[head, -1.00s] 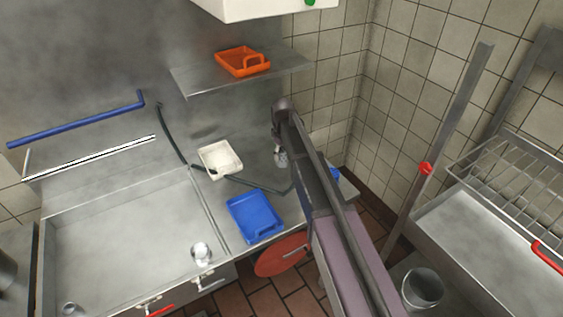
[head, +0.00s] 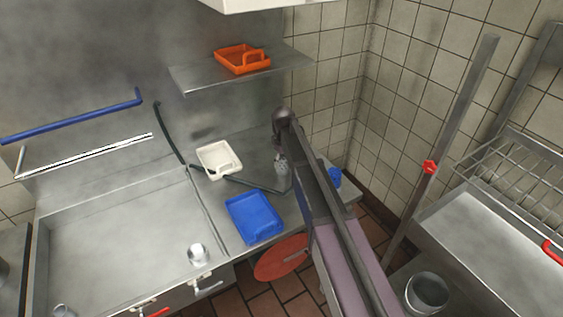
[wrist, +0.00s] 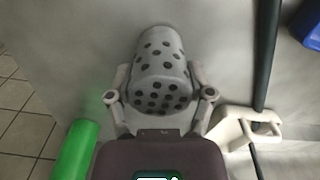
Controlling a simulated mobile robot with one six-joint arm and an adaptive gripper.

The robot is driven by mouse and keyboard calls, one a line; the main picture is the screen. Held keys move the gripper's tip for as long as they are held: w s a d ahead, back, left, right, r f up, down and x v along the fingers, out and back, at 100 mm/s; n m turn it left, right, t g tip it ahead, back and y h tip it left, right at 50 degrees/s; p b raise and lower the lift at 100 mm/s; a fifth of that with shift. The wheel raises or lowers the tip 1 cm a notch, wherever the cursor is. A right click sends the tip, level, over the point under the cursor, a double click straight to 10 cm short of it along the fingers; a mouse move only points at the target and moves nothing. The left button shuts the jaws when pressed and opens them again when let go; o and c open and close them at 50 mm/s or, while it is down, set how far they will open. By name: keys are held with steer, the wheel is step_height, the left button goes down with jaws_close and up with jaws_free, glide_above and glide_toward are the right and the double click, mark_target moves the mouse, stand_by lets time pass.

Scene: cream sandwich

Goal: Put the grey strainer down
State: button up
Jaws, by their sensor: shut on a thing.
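The grey strainer (wrist: 160,62) is a small perforated cup with dark round holes. In the wrist view it sits between the two fingers of my gripper (wrist: 158,80), which is shut on it. In the head view the strainer (head: 282,170) shows just left of my arm, over the steel counter (head: 232,190), near the back wall. My gripper is mostly hidden by the arm there. I cannot tell whether the strainer touches the counter.
A white tray (head: 218,160) and a blue tray (head: 254,217) lie left of the strainer, with a dark hose (head: 245,184) between them. A blue item (head: 335,178) stands right of my arm. An orange tray (head: 242,60) is on the shelf above. A sink (head: 120,240) is at left.

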mark_target(283, 156)
steer(key=shift+f, duration=0.15)
steer(key=o, duration=1.1)
step_height(283, 156, up, 12)
steer(key=p, duration=1.2)
stand_by(0.4)
